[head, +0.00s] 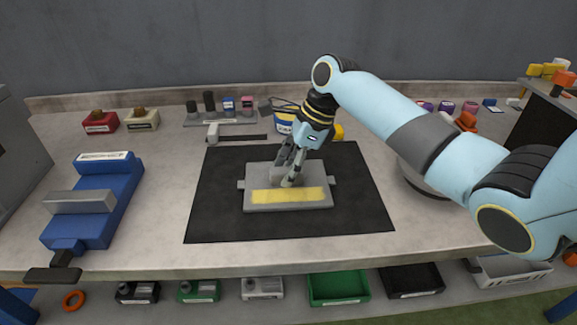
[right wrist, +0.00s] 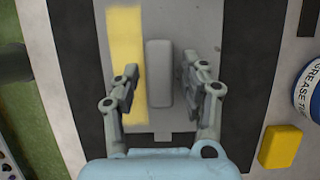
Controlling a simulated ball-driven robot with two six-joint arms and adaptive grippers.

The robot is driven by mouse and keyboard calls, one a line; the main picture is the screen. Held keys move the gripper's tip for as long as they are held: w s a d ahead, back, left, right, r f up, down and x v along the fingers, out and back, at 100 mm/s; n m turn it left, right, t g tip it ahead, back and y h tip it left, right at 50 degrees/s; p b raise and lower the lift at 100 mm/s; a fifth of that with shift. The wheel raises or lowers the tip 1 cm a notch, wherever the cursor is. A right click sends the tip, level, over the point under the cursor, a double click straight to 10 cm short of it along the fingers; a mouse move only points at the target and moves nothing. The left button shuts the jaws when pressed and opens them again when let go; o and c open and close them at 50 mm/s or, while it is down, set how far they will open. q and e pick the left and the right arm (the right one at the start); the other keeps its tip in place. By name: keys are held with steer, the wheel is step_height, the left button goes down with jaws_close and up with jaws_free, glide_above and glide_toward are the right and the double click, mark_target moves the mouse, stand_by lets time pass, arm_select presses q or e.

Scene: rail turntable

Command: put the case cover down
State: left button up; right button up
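The case cover (head: 262,205) is a flat grey plate with a yellow stripe, small side tabs and a raised grey handle block. It appears to lie flat on the black mat (head: 220,220) in the middle of the bench. My right gripper (head: 291,180) is over it, pointing down at the handle. In the right wrist view the cover (right wrist: 187,20) shows its handle (right wrist: 159,75) between the fingers of my right gripper (right wrist: 160,80). The fingers are apart, with a gap on each side of the handle. My left gripper is not in view.
A blue vise (head: 95,205) stands at the left. Red (head: 100,122) and cream (head: 141,119) bins sit behind it. A grease tub (right wrist: 308,85) and a yellow block (right wrist: 280,146) are beside the mat. Bins, including a green one (head: 338,288), line the lower shelf. The mat around the cover is clear.

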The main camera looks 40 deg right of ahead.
steer(key=shift+r, duration=0.15)
steer(key=v, duration=1.2)
stand_by(0.3)
